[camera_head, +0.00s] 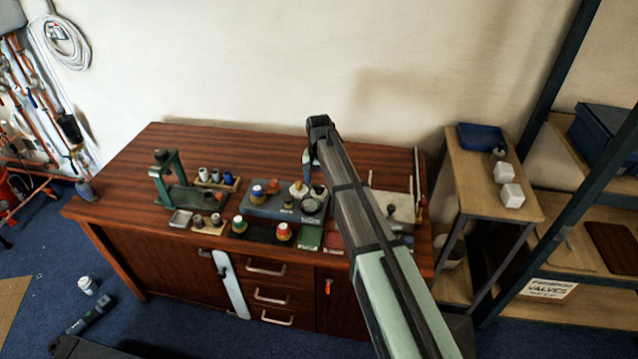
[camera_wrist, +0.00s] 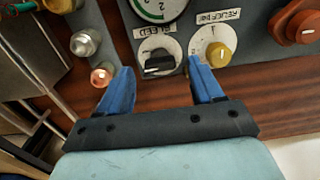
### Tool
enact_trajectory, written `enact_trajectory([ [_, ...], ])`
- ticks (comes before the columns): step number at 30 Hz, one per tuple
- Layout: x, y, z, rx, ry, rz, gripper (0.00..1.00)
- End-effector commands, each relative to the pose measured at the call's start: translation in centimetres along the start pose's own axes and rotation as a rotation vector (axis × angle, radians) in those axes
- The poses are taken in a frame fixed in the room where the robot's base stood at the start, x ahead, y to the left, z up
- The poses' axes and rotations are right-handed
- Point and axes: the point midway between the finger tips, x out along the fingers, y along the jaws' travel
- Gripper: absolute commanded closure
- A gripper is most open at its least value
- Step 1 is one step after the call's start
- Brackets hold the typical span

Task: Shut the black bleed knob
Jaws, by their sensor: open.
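The black bleed knob (camera_wrist: 158,66) sits on a round white dial under a "BLEED" label in the wrist view. Its pointer bar lies roughly level across the picture. In the head view the knob (camera_head: 318,188) is a small dark spot on the blue-grey manifold panel (camera_head: 262,208). My gripper (camera_wrist: 160,72) is open, its two blue fingers apart and nothing between them. In the wrist view the knob appears between the fingertips; contact cannot be told. In the head view my gripper (camera_head: 311,164) is over the panel's back edge.
A yellow relief knob (camera_wrist: 218,54) is close by the right fingertip. A copper fitting (camera_wrist: 101,76) is near the left finger. A pressure gauge (camera_wrist: 154,8) is beyond the bleed dial, and an orange-red knob (camera_wrist: 295,24) is at right. The wooden bench (camera_head: 135,165) is clear at left.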

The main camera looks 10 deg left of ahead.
Motion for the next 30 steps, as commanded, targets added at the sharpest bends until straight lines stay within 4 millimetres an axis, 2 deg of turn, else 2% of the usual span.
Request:
enact_trajectory([
  [6, 1.5, 0.0, 0.0, 0.0, 0.0, 0.0, 0.34],
  [16, 1.6, 0.0, 0.0, 0.0, 0.001, 0.0, 0.34],
  [30, 1.6, 0.0, 0.0, 0.0, 0.001, 0.0, 0.79],
])
